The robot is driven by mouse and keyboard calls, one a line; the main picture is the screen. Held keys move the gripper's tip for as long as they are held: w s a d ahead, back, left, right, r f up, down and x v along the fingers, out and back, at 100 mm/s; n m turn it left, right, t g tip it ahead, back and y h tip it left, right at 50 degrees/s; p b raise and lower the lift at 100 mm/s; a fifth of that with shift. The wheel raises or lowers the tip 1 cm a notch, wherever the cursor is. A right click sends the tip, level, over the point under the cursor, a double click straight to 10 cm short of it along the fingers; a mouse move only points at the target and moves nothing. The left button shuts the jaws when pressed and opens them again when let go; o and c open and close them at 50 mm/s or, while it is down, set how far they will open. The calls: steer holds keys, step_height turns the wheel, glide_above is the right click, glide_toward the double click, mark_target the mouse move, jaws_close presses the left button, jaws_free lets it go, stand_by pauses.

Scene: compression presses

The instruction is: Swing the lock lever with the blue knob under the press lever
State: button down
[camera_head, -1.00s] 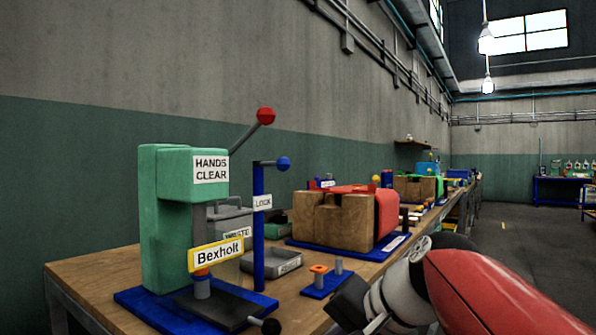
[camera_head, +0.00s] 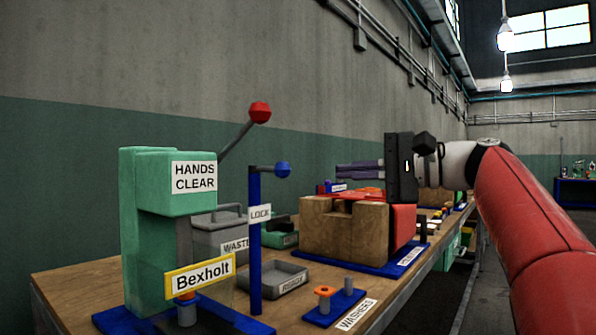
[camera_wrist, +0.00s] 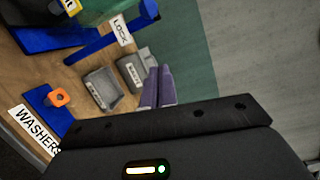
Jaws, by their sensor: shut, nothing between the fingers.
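The lock lever is a short grey arm with a blue knob (camera_head: 283,170) on top of a blue post (camera_head: 256,240) labelled LOCK. The knob points right, away from the press. The press lever (camera_head: 237,141) rises up and right from the green press (camera_head: 150,235) and ends in a red knob (camera_head: 259,112). My gripper (camera_head: 338,170) is right of the blue knob, at about its height in the picture, apart from it, with purple-grey fingers pointing left. The fingers are together and empty, also in the wrist view (camera_wrist: 158,70). The blue post (camera_wrist: 100,42) shows there at upper left.
A grey waste bin (camera_head: 222,236), an open grey tray (camera_head: 275,279) and a blue washer stand (camera_head: 335,307) are around the post. A wooden block fixture (camera_head: 345,232) on a blue base stands right, below my gripper. The air between knob and fingers looks clear.

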mark_target(271, 169)
steer(key=r+x, duration=0.1)
steer(key=x, duration=0.9)
steer(key=s, duration=0.4)
steer(key=shift+a+f, duration=0.1)
steer(key=shift+a, duration=0.05)
